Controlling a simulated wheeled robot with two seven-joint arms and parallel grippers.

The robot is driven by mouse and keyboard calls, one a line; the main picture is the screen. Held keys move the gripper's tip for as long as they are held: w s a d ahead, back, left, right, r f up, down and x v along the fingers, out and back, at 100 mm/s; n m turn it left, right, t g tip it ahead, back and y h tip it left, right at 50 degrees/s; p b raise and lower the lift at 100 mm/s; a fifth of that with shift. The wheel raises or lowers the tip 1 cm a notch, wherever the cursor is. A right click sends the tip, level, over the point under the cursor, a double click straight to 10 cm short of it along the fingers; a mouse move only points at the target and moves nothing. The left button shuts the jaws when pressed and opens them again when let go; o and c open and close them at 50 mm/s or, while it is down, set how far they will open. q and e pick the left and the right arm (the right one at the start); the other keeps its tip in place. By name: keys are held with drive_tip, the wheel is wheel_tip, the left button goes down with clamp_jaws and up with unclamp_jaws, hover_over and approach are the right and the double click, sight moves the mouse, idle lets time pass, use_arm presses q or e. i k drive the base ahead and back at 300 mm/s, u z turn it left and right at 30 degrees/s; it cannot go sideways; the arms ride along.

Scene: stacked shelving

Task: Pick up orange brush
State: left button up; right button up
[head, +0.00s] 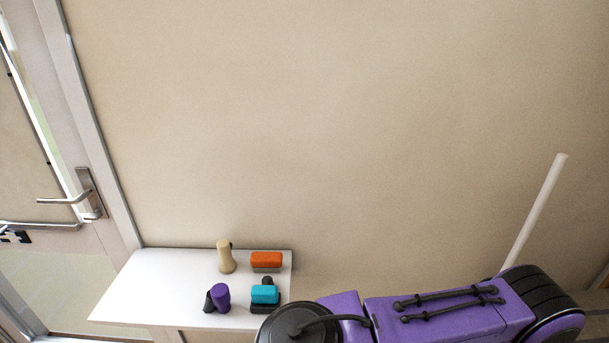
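The orange brush (266,259) lies at the back right corner of a white tabletop (145,293), near the wall. It has a block-shaped orange body with a grey underside. Nothing covers it in the head view. Neither of my grippers shows in this view. A purple and black arm link of mine fills the lower right and reaches in front of the table's right edge, apart from the brush in the picture.
Beside the brush stand a beige object (226,258), a teal brush-like block (265,294) and a purple object (220,297). A door with a metal handle (68,199) is at left. A white pole (536,212) leans at right. The tabletop's left part is bare.

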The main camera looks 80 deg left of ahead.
sight(261, 261)
drive_tip(key=u, duration=0.05)
drive_tip(key=i, duration=0.35)
drive_tip(key=u, duration=3.1)
